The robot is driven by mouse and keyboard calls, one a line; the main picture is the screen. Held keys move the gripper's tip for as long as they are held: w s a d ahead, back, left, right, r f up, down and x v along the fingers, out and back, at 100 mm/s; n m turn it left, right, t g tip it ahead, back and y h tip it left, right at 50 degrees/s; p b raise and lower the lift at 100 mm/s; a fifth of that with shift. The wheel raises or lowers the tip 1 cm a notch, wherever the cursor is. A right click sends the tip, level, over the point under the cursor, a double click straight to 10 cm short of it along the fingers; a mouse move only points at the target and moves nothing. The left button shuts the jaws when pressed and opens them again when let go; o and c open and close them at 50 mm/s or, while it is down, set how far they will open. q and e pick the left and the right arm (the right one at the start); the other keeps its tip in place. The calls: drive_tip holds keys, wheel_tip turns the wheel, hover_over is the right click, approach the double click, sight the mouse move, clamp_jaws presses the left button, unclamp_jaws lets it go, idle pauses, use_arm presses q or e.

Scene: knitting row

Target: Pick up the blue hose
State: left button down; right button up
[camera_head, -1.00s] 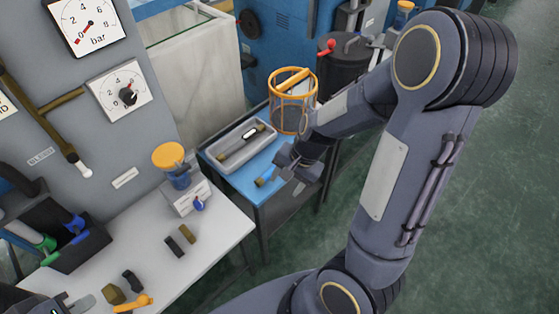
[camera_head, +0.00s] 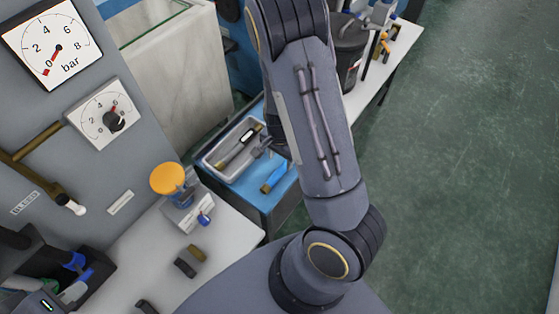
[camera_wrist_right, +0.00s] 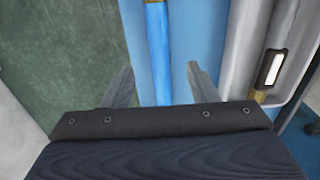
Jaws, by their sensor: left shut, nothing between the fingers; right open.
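A blue tube-like piece with a brass end, which I take for the blue hose (camera_head: 275,177), lies on the blue bench top beside the grey tray. In the right wrist view the blue hose (camera_wrist_right: 158,45) runs lengthwise between my open right fingers (camera_wrist_right: 160,72). I cannot tell how far above it they are. In the head view my right gripper (camera_head: 267,148) is mostly hidden by my right arm. My left gripper (camera_head: 76,291) is shut and empty at the lower left, near the black bin (camera_head: 98,270).
The grey tray (camera_head: 213,165) holds a dark tool with brass parts and a white label. The white table (camera_head: 225,240) carries an orange-topped fitting (camera_head: 168,179) and a small dark block (camera_head: 186,267). A gauge panel stands at left. Green floor is clear at right.

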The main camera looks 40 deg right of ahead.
sight(281, 169)
wheel_tip(281, 169, down, 2)
drive_tip(key=shift+s, duration=0.15)
drive_tip(key=f, duration=0.4)
drive_tip(key=shift+d+f, duration=0.2)
drive_tip(key=shift+f, duration=0.1)
drive_tip(key=c, duration=1.1)
